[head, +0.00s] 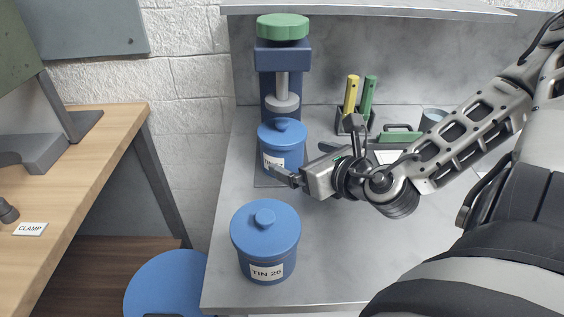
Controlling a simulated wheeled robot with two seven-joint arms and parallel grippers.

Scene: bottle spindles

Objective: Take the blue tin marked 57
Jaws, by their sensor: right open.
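A blue lidded tin (283,136) stands on a plate under a screw press at the back left of the grey bench. Its white label starts with TIN; the number is partly covered by my gripper and hard to read. A second blue tin (265,232), labelled TIN 26, stands nearer, at the bench's front left. My right gripper (299,162) is open at the right front side of the back tin, with one finger in front of its label. I cannot tell whether it touches the tin. My left gripper is not in view.
The press has a green knob (283,27) and a grey pressing disc (282,103) just above the back tin. A holder (352,125) with yellow and green-handled tools stands behind my gripper. A wooden table (80,165) with a CLAMP label is left.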

